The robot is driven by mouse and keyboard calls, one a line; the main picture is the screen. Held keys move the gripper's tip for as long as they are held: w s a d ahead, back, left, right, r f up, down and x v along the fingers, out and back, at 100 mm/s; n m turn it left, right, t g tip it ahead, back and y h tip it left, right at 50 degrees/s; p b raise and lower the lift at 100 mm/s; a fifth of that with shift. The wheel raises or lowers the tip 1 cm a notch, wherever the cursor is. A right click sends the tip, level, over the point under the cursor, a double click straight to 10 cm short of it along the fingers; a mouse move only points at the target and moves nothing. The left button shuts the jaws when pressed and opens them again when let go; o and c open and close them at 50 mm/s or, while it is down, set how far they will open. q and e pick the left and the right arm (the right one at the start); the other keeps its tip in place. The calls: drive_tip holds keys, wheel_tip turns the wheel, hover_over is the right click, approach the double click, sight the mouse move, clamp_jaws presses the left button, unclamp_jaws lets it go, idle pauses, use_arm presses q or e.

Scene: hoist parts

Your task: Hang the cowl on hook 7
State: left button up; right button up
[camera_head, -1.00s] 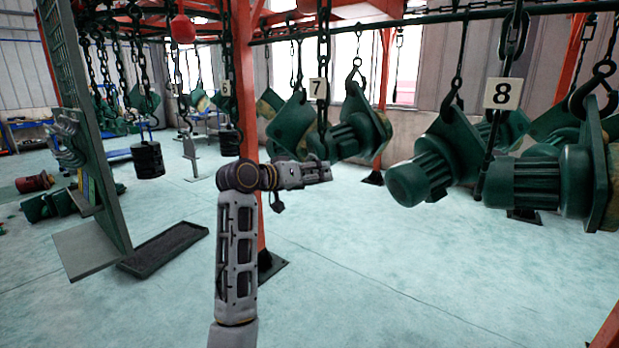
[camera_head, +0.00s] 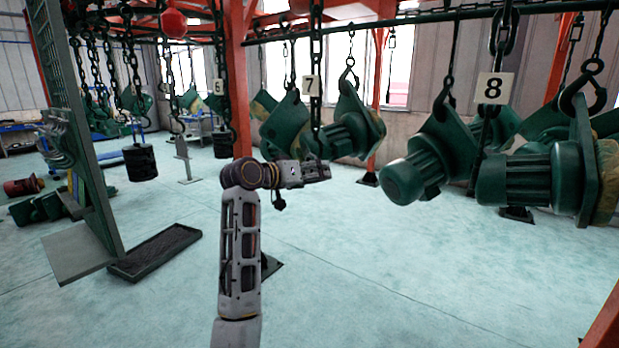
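My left gripper (camera_head: 322,170) is at the end of the arm rising from the bottom, left of centre, and points right. Its fingers are too small to tell whether they are open or shut. The number 7 tag (camera_head: 313,86) hangs on a dark chain (camera_head: 316,118) above the gripper. The lower end of this chain, by the gripper, is hard to make out, and I cannot tell whether they touch. I cannot pick out the cowl for sure. A dark cylinder (camera_head: 141,162) hangs at the left, and another (camera_head: 223,144) hangs near tag 6. My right gripper is not in view.
Green motor-like parts (camera_head: 430,160) hang from hooks to the right, near the number 8 tag (camera_head: 493,88). A red post (camera_head: 240,80) stands behind my arm. A grey upright panel (camera_head: 75,130) and a black floor tray (camera_head: 155,252) are at left. The floor at centre right is clear.

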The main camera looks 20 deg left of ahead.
use_arm(q)
drive_tip(key=shift+w+d+f+b, duration=0.15)
drive_tip(key=shift+w+b, duration=0.2)
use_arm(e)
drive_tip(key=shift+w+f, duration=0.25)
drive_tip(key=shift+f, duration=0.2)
use_arm(q)
drive_tip(key=shift+w+t, duration=0.15)
drive_tip(key=shift+t, duration=0.15)
drive_tip(key=shift+w+d+f+n+t+b, duration=0.3)
drive_tip(key=shift+w+b, duration=0.1)
drive_tip(key=shift+b, duration=0.3)
drive_tip(key=shift+w+y, duration=0.15)
drive_tip(key=shift+y, duration=0.15)
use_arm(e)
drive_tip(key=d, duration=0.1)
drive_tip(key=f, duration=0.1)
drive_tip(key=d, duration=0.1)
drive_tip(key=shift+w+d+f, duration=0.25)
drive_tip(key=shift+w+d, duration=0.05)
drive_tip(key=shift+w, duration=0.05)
use_arm(q)
drive_tip(key=shift+w+d+t+b, duration=0.1)
drive_tip(key=shift+w+t+b, duration=0.15)
drive_tip(key=shift+t+b, duration=0.15)
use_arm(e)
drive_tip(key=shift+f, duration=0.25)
